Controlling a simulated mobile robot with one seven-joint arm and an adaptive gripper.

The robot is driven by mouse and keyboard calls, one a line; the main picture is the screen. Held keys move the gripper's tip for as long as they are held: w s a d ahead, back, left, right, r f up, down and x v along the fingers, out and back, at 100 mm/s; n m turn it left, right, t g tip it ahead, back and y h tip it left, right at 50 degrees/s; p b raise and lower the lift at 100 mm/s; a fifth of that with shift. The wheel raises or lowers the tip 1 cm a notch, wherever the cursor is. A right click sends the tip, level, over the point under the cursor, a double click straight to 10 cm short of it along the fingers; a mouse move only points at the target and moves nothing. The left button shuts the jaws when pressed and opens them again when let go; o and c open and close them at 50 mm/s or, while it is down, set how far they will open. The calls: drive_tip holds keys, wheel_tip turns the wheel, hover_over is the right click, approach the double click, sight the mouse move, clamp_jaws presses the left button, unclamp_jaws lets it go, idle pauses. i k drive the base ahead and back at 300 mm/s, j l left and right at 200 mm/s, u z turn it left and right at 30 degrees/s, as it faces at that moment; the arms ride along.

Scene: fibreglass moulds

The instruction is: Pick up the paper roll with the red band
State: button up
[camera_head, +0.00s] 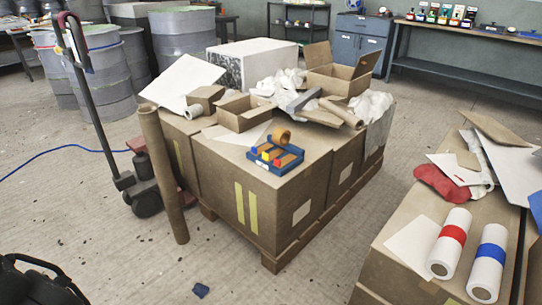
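The paper roll with the red band (458,219) is white and lies on a cardboard box (397,269) at the lower right, its round end toward me. A similar white roll with a blue band (496,233) lies just right of it, with a narrow gap between them. A black curved part at the lower left edge (36,283) seems to be my gripper, cut off by the frame. It is far left of the rolls; its fingers cannot be made out. Nothing is seen touching the red-banded roll.
A white sheet (411,240) lies left of the rolls; a red cloth (440,184) and boards lie behind. Large cartons (285,200) on a pallet fill the middle, with a brown tube (162,175) leaning there. Bare floor (345,235) separates the box stacks.

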sight(442, 263)
drive_tip(key=z, duration=1.2)
drive_tip(key=i+j, duration=0.2)
drive_tip(key=j, duration=0.15)
drive_tip(key=i+j+z, duration=0.15)
drive_tip(key=j, duration=0.2)
drive_tip(key=i+j, duration=0.2)
drive_tip(key=j, duration=0.2)
drive_tip(key=i+j+z, duration=0.15)
drive_tip(key=j, duration=0.2)
